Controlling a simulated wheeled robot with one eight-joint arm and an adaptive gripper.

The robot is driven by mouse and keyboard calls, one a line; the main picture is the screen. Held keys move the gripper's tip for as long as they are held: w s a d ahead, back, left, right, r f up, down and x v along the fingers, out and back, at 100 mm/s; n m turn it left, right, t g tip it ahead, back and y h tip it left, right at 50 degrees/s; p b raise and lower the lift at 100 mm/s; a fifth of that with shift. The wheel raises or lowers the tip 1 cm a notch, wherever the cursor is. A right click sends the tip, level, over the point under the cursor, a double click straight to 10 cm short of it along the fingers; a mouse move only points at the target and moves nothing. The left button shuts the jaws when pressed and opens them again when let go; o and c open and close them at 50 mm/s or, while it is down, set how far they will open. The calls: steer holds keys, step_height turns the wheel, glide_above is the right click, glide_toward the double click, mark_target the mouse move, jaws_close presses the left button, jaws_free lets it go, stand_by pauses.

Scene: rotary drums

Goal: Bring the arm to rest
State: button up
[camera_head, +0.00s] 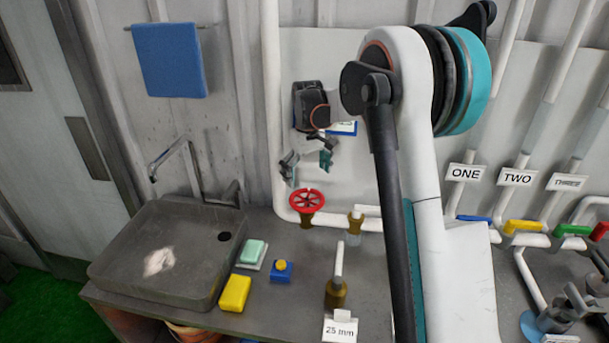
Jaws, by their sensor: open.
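My gripper (307,163) hangs in front of the wall panel, above the red valve wheel (307,201). Its two fingers are spread apart with nothing visible between them. My dark wrist is just above it. My white, black and teal arm rises large in the right middle of the view and hides part of the panel and counter. I cannot tell how far the fingers are from the pipe behind them.
A grey sink (150,255) with a tap stands at left on the counter (298,262). Beside it are a yellow sponge (235,293), green soap (253,251) and a blue box with a yellow button (281,274). Labelled pipes (515,177) are right.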

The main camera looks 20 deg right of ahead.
steer(key=shift+s, duration=0.1)
steer(key=s+a+r+m+t+b, duration=0.1)
steer(key=s+a+r+t+b, duration=0.2)
steer(key=s, duration=0.5)
steer(key=s+a+r+t+b, duration=0.1)
steer(key=s+a+r+b, duration=0.15)
steer(key=s+a, duration=0.5)
steer(key=s+a+f+t+b, duration=0.1)
steer(key=s+f, duration=0.3)
steer(key=s, duration=0.5)
steer(key=s+a+f+m+t+b, duration=0.1)
steer(key=s+a+f+t+b, duration=0.1)
steer(key=s, duration=0.7)
step_height(320, 180, down, 2)
steer(key=shift+s+a+f+b, duration=0.15)
steer(key=shift+s+b, duration=0.1)
steer(key=shift+b, duration=0.55)
steer(key=shift+c, duration=0.6)
